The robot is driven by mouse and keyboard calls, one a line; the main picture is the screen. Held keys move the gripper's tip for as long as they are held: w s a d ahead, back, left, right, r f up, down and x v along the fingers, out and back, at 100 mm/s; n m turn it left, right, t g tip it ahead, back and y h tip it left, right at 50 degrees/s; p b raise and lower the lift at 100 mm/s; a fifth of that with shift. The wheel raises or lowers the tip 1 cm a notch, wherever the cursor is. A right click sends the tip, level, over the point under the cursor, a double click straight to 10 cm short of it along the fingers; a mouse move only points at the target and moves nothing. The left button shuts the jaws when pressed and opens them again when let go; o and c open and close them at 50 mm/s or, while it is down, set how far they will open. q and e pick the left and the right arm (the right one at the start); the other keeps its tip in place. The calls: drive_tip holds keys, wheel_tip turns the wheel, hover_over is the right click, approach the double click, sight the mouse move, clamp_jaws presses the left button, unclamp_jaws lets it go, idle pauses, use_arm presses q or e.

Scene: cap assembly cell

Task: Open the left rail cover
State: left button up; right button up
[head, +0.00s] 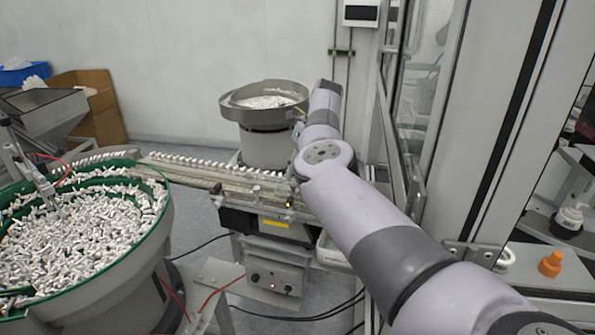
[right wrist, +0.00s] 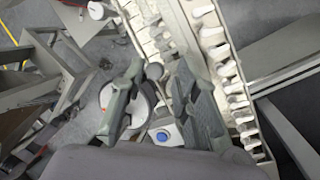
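The feed rail (head: 225,178) runs from the green bowl's side toward the right in the head view, with a row of white caps along it. It also shows in the right wrist view (right wrist: 180,35), crossing from the top toward the lower right. I cannot make out a separate cover edge. My right gripper (right wrist: 157,88) is open beside the rail, its two dark fingers apart. A small round grey knob (right wrist: 154,71) shows between the fingers; I cannot tell whether they touch it. In the head view my right arm hides this gripper. My left gripper is in neither view.
A green-rimmed bowl (head: 163,222) full of white parts stands at the left. A grey metal bowl (head: 232,107) stands behind the rail. A control box (head: 272,277) sits under the rail. A glass-panelled frame (head: 408,100) rises at right. A blue button (right wrist: 162,137) shows below the fingers.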

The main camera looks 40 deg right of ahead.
drive_tip(key=shift+o, duration=0.6)
drive_tip(key=shift+r, duration=0.1)
drive_tip(key=v, duration=0.7)
